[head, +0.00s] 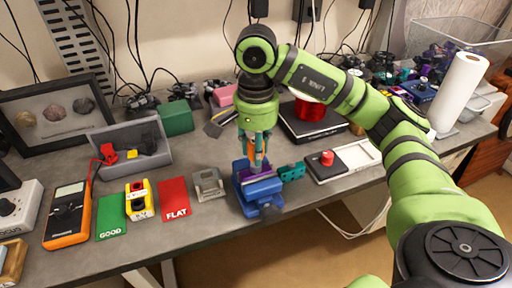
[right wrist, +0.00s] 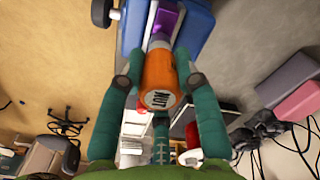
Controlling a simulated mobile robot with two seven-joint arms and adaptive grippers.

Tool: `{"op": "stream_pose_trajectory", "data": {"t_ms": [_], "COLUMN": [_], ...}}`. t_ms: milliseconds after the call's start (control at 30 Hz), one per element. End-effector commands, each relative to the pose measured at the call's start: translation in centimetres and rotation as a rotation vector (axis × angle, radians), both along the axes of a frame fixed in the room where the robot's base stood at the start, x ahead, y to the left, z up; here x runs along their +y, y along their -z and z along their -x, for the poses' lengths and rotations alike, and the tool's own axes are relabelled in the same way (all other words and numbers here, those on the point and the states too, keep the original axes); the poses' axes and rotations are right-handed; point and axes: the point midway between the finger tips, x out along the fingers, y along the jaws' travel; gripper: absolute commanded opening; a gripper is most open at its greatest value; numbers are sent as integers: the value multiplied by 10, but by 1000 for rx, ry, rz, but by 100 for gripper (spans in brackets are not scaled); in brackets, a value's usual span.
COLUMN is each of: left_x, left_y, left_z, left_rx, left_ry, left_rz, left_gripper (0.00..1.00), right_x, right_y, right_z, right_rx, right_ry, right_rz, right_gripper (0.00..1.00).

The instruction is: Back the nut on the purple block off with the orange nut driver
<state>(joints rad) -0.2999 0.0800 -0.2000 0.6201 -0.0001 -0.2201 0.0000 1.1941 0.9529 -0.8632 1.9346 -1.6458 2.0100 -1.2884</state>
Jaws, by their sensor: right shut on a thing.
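The orange nut driver (right wrist: 159,72) is between the teal fingers of my right gripper (right wrist: 160,85), which is shut on its handle. In the head view my right gripper (head: 257,155) points down above the blue vise (head: 262,190). The purple block (head: 246,173) sits in the vise jaws, and it also shows in the right wrist view (right wrist: 167,20). The driver's pale shaft runs towards the purple block. The nut is hidden, so I cannot tell whether the driver's tip sits on it. My left gripper is not in view.
A teal part (head: 292,171) stands close right of the vise, and a grey block (head: 209,184) to its left. A red FLAT mat (head: 174,198), a green GOOD mat (head: 111,216) and a multimeter (head: 67,215) lie further left. A red-button board (head: 343,161) is on the right.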

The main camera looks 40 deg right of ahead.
Motion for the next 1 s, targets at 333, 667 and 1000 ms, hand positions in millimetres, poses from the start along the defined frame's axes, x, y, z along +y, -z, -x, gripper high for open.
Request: {"op": "stream_pose_trajectory", "data": {"t_ms": [333,667,1000], "left_x": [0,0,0], "left_y": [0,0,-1], "left_z": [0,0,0], "left_rx": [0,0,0], "left_ry": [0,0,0], "left_rz": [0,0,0], "left_gripper": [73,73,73], "right_x": [0,0,0], "right_y": [2,1,1], "right_z": [1,1,0], "right_rx": [7,3,2], "right_ry": [0,176,724], "right_rz": [0,0,-1], "right_gripper": [90,90,90]}}
